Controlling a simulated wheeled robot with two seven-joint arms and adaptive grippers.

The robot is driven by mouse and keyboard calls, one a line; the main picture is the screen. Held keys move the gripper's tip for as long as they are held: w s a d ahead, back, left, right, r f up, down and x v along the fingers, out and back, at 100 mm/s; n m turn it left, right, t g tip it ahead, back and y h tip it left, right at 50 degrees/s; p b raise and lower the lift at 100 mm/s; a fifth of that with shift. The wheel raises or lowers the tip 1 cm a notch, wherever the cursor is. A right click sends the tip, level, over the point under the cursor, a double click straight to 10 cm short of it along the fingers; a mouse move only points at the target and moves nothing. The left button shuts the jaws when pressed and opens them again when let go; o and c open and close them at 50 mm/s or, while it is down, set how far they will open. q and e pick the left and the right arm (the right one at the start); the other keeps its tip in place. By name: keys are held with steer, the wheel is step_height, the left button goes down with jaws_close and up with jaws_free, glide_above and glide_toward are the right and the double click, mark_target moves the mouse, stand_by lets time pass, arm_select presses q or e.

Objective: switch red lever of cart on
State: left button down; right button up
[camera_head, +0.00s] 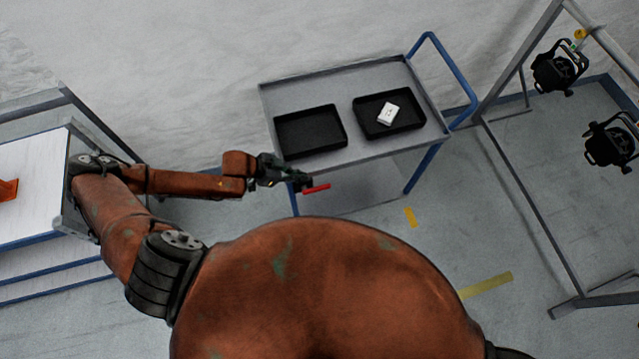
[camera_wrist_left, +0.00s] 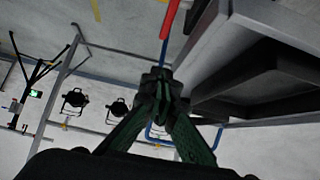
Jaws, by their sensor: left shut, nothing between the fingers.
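The cart (camera_head: 350,157) is a grey tray-topped trolley with a blue handle and legs. Its red lever (camera_head: 316,189) sticks out near the front left corner, below the top, roughly level and pointing right. My left gripper (camera_head: 304,182) is at the lever's left end, close beside it; I cannot tell whether they touch. In the left wrist view the shut, empty left gripper (camera_wrist_left: 160,76) has its tips just below the red lever (camera_wrist_left: 171,16), with the cart's edge (camera_wrist_left: 205,55) to the right. My right gripper is not in view.
Two black trays (camera_head: 311,131) (camera_head: 366,127) lie on the cart; the right one holds a white box (camera_head: 388,113). A metal frame with black lamps (camera_head: 556,72) stands at the right. A white-topped table (camera_head: 35,185) is at the left. The floor right of the cart is mostly clear.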

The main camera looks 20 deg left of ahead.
arm_select(q)
glide_above(327, 185)
steer(key=s+a, duration=0.2)
steer(key=a, duration=0.1)
step_height(327, 185, down, 7)
steer(key=shift+d+r, duration=0.15)
step_height(327, 185, down, 3)
steer(key=shift+d+f+p, duration=0.15)
steer(key=shift+f+p, duration=0.05)
steer(key=shift+p, duration=0.15)
steer(key=shift+f, duration=0.55)
